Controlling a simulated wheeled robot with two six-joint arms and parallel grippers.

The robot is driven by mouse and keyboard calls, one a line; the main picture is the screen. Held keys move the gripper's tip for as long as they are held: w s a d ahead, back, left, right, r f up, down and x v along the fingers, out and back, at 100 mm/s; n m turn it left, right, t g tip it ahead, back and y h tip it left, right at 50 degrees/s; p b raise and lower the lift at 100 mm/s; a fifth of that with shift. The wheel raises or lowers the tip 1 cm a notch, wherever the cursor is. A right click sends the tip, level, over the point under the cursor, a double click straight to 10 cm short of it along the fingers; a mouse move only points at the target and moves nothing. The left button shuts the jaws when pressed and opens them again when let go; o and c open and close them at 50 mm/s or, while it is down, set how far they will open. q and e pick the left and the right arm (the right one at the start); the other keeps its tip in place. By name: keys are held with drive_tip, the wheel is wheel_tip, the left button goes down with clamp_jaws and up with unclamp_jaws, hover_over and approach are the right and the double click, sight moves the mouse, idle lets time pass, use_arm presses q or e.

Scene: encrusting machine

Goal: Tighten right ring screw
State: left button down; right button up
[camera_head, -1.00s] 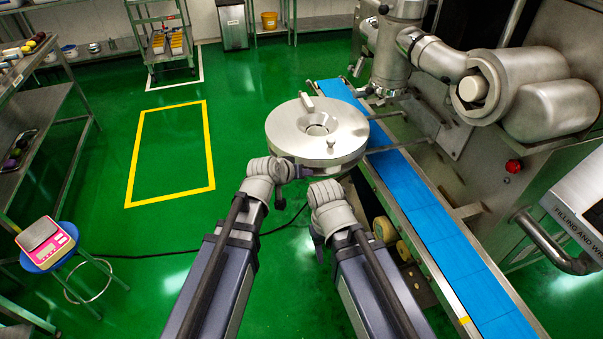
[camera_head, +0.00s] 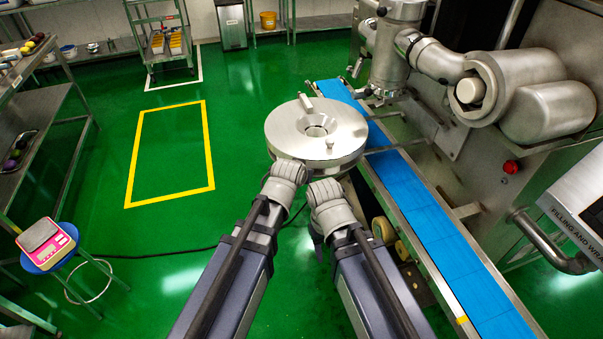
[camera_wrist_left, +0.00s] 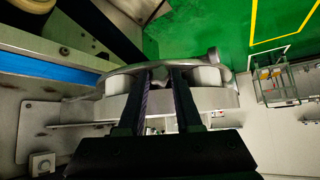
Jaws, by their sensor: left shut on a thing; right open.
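The round steel ring assembly (camera_head: 291,133), a thick disc with a central hole, stands left of the conveyor. A small upright knob (camera_head: 331,147) sits on its top near the front right. My left wrist is against the disc's front rim, and its fingers are hidden in the head view. In the left wrist view, the left gripper (camera_wrist_left: 161,76) is shut on a small grey screw (camera_wrist_left: 158,73) at the rim; its exact outline is hard to make out. My right gripper (camera_head: 317,243) is open, below and in front of the disc, apart from it.
The blue conveyor belt (camera_head: 440,235) runs along the right of the disc. The steel machine body (camera_head: 540,110) stands beyond it. A pink scale (camera_head: 45,243) rests on a stool at the left. The green floor between is largely clear.

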use_arm(q)
drive_tip(key=shift+y, duration=0.3)
drive_tip(key=c, duration=0.6)
unclamp_jaws()
drive_tip(key=p+v, duration=0.5)
drive_tip(key=v, duration=0.2)
drive_tip(key=shift+s+r+p, duration=0.25)
drive_tip(key=shift+s+p, duration=0.05)
